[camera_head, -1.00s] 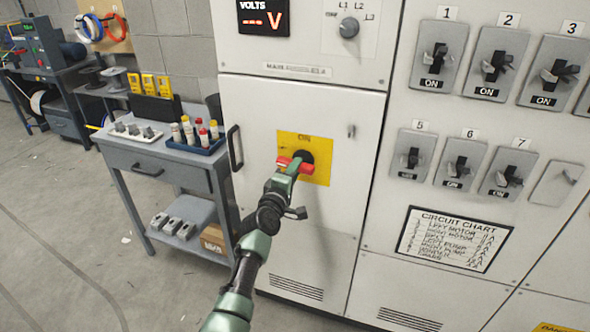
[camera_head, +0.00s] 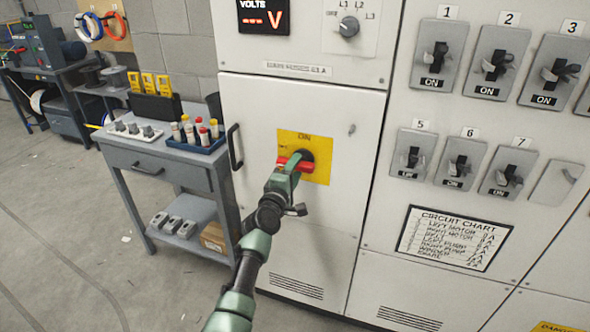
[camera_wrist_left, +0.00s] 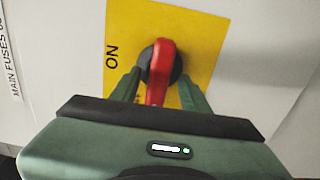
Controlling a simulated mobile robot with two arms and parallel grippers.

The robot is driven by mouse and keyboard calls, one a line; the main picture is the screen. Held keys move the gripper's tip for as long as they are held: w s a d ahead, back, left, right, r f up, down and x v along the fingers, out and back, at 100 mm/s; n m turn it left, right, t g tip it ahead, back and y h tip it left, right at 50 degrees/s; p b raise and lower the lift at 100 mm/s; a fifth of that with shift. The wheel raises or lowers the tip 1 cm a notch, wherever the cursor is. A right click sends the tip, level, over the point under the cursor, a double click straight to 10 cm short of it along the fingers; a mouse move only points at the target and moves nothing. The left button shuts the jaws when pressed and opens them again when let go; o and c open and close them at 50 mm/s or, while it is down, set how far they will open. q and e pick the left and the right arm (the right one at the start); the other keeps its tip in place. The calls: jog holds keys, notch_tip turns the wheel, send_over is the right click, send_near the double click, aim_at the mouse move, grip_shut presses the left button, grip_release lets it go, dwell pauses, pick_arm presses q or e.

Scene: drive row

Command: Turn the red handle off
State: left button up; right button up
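The red handle (camera_head: 307,167) is on a dark round hub on a yellow plate (camera_head: 318,143) on the white cabinet door. In the head view it lies nearly level, with the word ON above it. In the left wrist view the red handle (camera_wrist_left: 160,62) runs up and down the picture, with ON to its left. My left gripper (camera_head: 287,170) is at the handle. In the wrist view its two green fingers (camera_wrist_left: 158,88) stand on either side of the handle, with small gaps showing. The handle's near end is hidden by the gripper body. My right gripper is not in view.
Rows of grey breaker switches (camera_head: 436,58) and a circuit chart (camera_head: 453,238) are on the panel to the right. A door pull (camera_head: 235,147) is left of the plate. A grey cart (camera_head: 160,165) with bottles stands to the left. Open floor lies in front of it.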

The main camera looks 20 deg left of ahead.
pick_arm(q)
jog(key=s, duration=0.7)
jog(key=shift+s+a, duration=0.15)
jog(key=shift+s, duration=0.25)
